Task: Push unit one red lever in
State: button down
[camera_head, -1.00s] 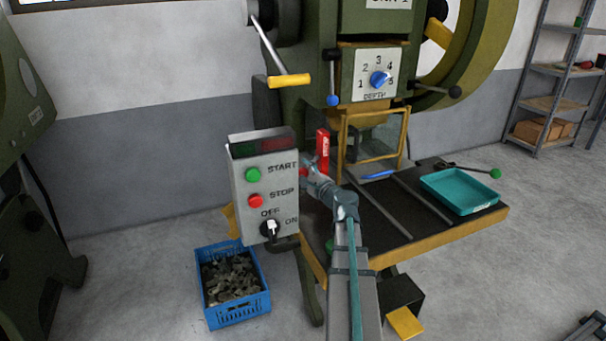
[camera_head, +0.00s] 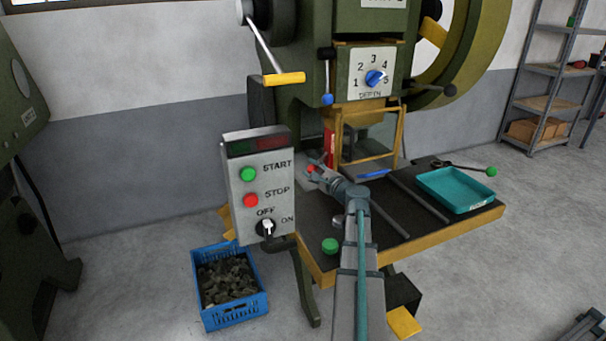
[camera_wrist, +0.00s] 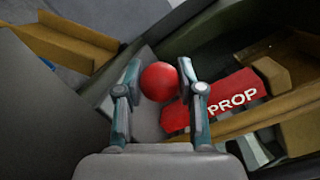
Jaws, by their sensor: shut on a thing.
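The red ball knob (camera_wrist: 158,80) sits between the two fingers of my gripper (camera_wrist: 160,88) in the wrist view. My gripper is shut on it, with a finger on each side. In the head view the red knob (camera_head: 311,169) shows small at the tip of my gripper (camera_head: 314,170), just right of the control box. The shaft below the knob is mostly hidden. A red bar marked PROP (camera_wrist: 228,98) lies just right of my right finger in the wrist view. It stands upright by the press opening in the head view (camera_head: 330,148).
The grey control box (camera_head: 236,200) stands close left of my gripper. A yellow guard frame (camera_head: 401,135) is to the right. The black press table (camera_head: 385,240) carries rails and a teal tray (camera_head: 455,190). A blue crate (camera_head: 232,317) of scrap stands on the floor.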

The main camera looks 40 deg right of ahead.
jog(key=shift+d, duration=0.25)
jog(key=c, duration=0.7)
grip_release()
jog(key=shift+s+d, duration=0.1)
jog(key=shift+s, duration=0.3)
jog(key=s, duration=0.3)
jog(key=s+a, duration=0.1)
jog(key=s, duration=0.7)
jog(key=shift+s+a, duration=0.15)
